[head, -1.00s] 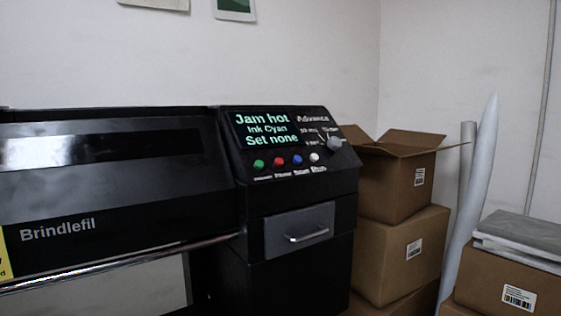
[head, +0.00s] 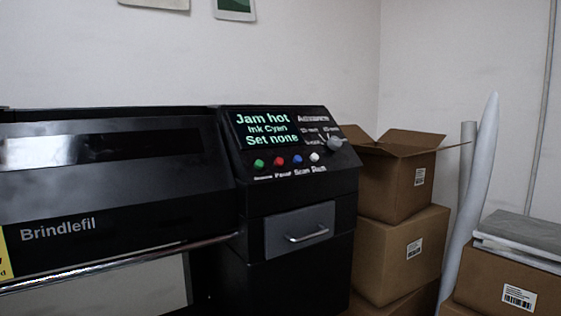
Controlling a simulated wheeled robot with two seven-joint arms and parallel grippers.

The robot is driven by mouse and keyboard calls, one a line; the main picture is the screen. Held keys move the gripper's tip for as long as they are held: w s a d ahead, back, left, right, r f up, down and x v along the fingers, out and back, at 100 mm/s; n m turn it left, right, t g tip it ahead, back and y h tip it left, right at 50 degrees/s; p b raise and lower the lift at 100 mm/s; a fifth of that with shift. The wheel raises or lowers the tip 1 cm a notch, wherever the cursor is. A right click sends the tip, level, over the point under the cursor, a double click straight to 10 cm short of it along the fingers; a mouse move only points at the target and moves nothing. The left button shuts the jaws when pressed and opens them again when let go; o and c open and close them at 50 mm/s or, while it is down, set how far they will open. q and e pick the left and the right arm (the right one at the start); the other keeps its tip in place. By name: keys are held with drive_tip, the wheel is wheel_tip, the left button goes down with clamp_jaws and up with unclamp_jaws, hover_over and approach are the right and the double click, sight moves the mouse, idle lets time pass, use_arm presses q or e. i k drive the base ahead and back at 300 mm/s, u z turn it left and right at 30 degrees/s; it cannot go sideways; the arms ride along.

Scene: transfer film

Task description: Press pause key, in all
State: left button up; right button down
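A black printer marked "Brindlefil" (head: 110,195) fills the left and middle of the head view. Its sloped control panel (head: 330,168) carries a lit screen (head: 265,129) reading "Jam hot, Ink Cyan, Set none". Below the screen is a row of small keys: green (head: 259,163), red (head: 279,160), blue (head: 297,159) and white (head: 314,157). A grey knob (head: 336,143) sits at the panel's right under "Advance". Neither of my grippers is in view.
A drawer with a silver handle (head: 308,236) is below the panel. Stacked cardboard boxes (head: 400,255), the top one open, stand close to the printer's right. White rolls (head: 475,200) lean behind another box (head: 505,285). The space before the panel looks clear.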

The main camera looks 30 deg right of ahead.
sight(279, 162)
drive_tip(key=u, duration=3)
drive_tip(key=k, duration=1.5)
drive_tip(key=z, duration=1.95)
